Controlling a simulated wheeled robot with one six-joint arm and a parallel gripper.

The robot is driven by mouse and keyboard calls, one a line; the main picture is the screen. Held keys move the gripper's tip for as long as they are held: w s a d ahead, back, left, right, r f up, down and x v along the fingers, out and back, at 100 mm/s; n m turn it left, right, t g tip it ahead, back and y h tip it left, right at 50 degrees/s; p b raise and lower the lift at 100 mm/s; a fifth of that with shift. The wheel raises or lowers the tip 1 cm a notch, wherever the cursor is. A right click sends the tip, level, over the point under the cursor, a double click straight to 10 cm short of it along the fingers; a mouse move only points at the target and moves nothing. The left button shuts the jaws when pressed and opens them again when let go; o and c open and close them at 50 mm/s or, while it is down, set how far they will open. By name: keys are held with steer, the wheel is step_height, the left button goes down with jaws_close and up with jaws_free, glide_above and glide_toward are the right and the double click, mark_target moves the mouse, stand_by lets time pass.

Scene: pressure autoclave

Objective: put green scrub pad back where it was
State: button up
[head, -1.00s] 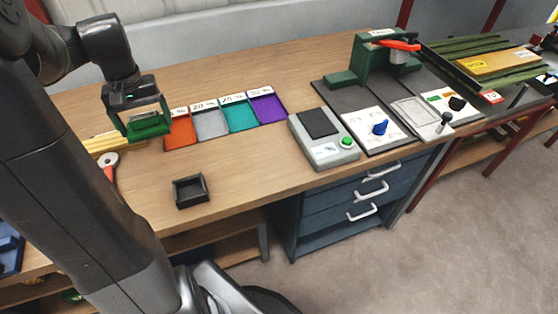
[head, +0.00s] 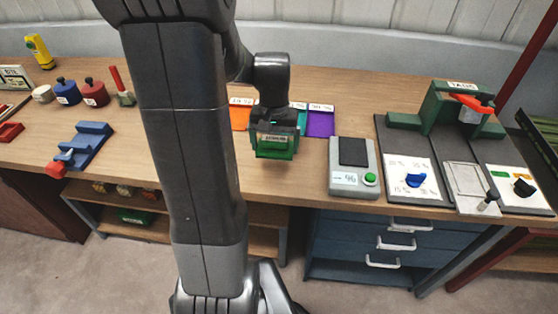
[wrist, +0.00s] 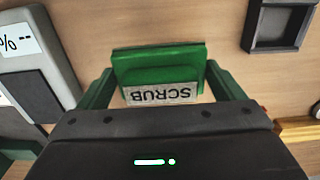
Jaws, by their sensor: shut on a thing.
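The green scrub pad (head: 273,153) is held in my gripper (head: 276,143) in the head view, above the bench front, in front of the coloured trays. In the wrist view the pad (wrist: 160,62) shows its "SCRUB" label upside down, with the fingers of my gripper (wrist: 160,78) shut on its two sides. Bare wood shows beyond the pad. A small square black tray (wrist: 249,28) sits on the bench at the upper right of the wrist view, apart from the pad; my arm seems to hide it in the head view.
A grey scale (head: 352,182) with a green button stands right of my gripper. Orange (head: 239,119) and purple (head: 320,122) trays lie behind it. A green press (head: 436,108) stands farther right. A blue stepped fixture (head: 88,140) is at left. Bench wood before the gripper is clear.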

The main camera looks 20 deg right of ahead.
mark_target(275, 167)
steer(key=shift+f, duration=2.75)
steer(key=shift+f, duration=0.2)
steer(key=o, duration=0.8)
step_height(275, 167, up, 12)
steer(key=shift+r, duration=0.2)
